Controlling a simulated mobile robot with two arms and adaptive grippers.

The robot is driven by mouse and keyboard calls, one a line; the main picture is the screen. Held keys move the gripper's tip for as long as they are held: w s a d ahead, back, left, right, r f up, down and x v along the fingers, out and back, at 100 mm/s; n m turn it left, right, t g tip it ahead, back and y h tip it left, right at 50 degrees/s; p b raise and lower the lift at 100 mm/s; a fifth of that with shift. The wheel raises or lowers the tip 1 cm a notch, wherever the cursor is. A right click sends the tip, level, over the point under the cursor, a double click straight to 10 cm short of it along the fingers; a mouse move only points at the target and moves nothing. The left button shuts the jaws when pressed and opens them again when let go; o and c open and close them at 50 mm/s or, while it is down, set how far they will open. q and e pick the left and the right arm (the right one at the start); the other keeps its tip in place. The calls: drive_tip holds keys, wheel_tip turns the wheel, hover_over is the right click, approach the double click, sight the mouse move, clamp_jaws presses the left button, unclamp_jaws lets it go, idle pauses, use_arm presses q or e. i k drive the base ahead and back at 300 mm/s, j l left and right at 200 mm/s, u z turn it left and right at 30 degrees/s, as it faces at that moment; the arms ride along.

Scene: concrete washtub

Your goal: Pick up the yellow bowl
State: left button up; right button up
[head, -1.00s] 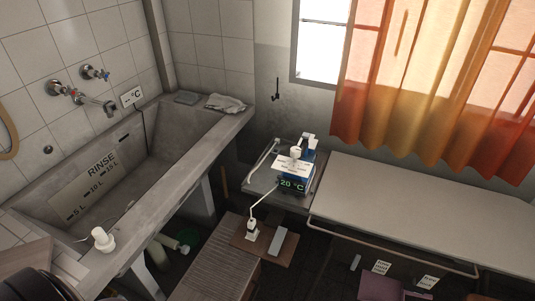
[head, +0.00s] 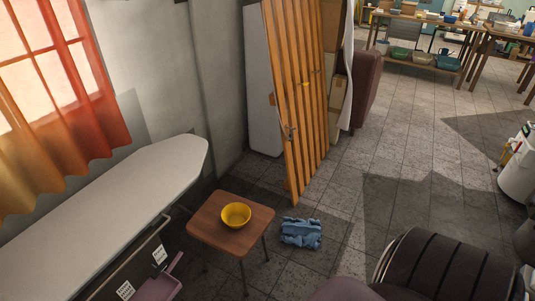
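The yellow bowl (head: 236,215) sits upright on a small brown wooden stool or side table (head: 209,226) with thin legs, in the lower middle of the head view. The bowl looks empty. Neither of my grippers shows in the head view, so I cannot see whether they are open or shut.
A pale ironing-board-like top (head: 110,215) runs along the left wall close to the stool. A slatted wooden door (head: 300,110) leans behind it. A crumpled blue cloth (head: 301,233) lies on the floor right of the stool. Tiled floor (head: 395,160) is open further right.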

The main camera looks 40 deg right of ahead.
sight(236, 215)
drive_tip(key=z, duration=1.1)
drive_tip(key=i+l, duration=0.1)
drive_tip(key=i+l+u, duration=0.1)
drive_tip(key=l, duration=0.2)
